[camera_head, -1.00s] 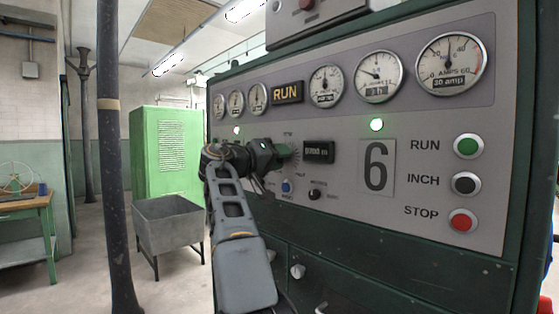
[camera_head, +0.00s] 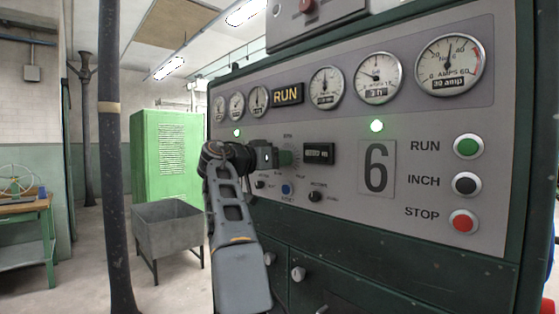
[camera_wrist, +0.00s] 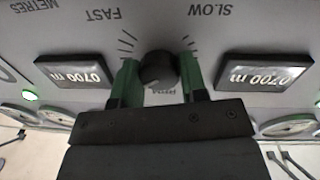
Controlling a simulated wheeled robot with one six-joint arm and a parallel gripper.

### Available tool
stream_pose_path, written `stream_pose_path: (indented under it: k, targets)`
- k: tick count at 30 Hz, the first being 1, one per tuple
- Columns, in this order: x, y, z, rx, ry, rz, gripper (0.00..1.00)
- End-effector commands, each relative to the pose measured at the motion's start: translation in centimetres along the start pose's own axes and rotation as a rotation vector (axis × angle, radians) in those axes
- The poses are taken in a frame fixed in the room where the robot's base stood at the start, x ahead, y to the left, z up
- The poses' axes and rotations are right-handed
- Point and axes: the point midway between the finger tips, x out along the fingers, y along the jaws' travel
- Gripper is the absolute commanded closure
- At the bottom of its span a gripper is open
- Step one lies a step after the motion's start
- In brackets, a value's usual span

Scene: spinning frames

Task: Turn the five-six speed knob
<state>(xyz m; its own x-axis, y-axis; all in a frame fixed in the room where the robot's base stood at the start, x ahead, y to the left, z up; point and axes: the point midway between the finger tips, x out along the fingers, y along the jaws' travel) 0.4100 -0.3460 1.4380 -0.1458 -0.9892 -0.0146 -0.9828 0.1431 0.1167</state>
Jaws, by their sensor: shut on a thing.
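The dark round speed knob (camera_wrist: 157,70) sits on the grey panel between the upside-down words FAST and SLOW in the wrist view. My gripper (camera_wrist: 160,72) has its two green fingers on either side of the knob and is shut on it. In the head view my gripper (camera_head: 286,158) reaches the panel left of a black counter (camera_head: 319,153). There the gripper hides most of the knob. A large number 6 plate (camera_head: 376,167) is to the right.
Several gauges and a RUN sign (camera_head: 288,93) line the panel top. Green RUN (camera_head: 468,146), black INCH (camera_head: 466,184) and red STOP (camera_head: 463,220) buttons are at the right. A blue button (camera_head: 287,188) and a small black knob (camera_head: 315,196) lie below my gripper. A grey bin (camera_head: 170,232) stands left.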

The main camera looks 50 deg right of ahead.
Motion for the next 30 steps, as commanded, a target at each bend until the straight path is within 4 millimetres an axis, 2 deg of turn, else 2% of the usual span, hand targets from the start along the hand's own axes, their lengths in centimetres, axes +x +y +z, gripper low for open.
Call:
stream_pose_path:
  k: [17, 18, 25, 30]
  targets:
    - [0.02, -0.06, 0.14, 0.026, -0.006, 0.0, 0.84]
    - [0.02, -0.05, 0.14, 0.026, -0.006, 0.0, 0.58]
    - [0.01, -0.03, 0.07, 0.026, -0.004, 0.0, 0.36]
    - [0.01, -0.01, 0.04, 0.027, -0.003, 0.0, 0.35]
